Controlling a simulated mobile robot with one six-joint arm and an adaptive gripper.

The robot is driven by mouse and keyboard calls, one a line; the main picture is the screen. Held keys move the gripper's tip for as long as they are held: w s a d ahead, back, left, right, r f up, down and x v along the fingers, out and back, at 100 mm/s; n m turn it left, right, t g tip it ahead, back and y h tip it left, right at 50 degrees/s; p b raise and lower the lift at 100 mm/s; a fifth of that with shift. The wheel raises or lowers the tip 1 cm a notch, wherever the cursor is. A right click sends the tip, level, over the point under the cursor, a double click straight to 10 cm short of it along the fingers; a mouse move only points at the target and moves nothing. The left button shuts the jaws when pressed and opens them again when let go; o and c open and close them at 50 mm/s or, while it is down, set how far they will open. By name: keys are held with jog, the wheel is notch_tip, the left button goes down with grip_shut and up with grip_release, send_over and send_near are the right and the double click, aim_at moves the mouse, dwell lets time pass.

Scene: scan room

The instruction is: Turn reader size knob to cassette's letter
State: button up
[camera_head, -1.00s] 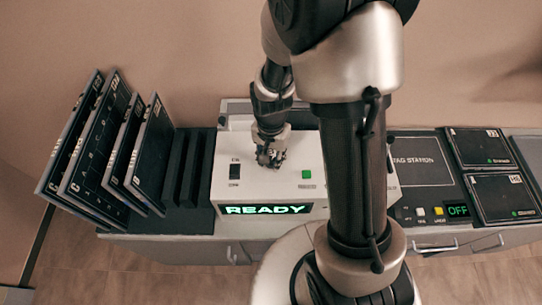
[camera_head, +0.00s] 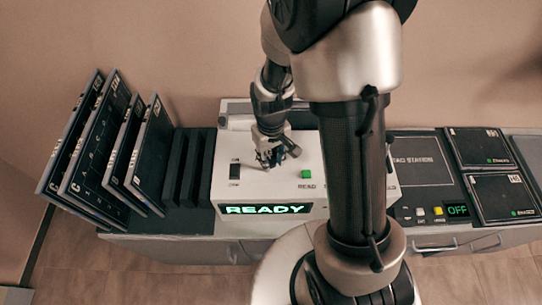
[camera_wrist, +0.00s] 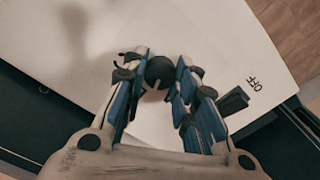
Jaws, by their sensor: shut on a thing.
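The reader (camera_head: 226,196) is a white box in the middle of the counter, with a lit READY display (camera_head: 265,209) on its front. My gripper (camera_head: 269,163) points down at the reader's top, between the black switch and the green button. In the wrist view my gripper (camera_wrist: 160,74) has its two fingers on either side of the round black size knob (camera_wrist: 158,71), shut on it. A pale mark shows on the knob's near side. The gripper hides the knob in the head view. The letters around the knob cannot be read.
A black switch (camera_head: 234,171) and a green button (camera_head: 306,174) sit on the reader's top. Several dark cassettes (camera_head: 92,150) lean in a rack at left. Two dark panels (camera_head: 503,195) lie at right beside the tag station (camera_head: 421,172), whose display reads OFF.

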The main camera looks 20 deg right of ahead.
aim_at(271, 160)
jog(key=n, duration=0.4)
jog(key=shift+n, duration=2)
jog(key=o, duration=1.1)
notch_tip(271, 160, up, 12)
jog(key=shift+r, duration=0.1)
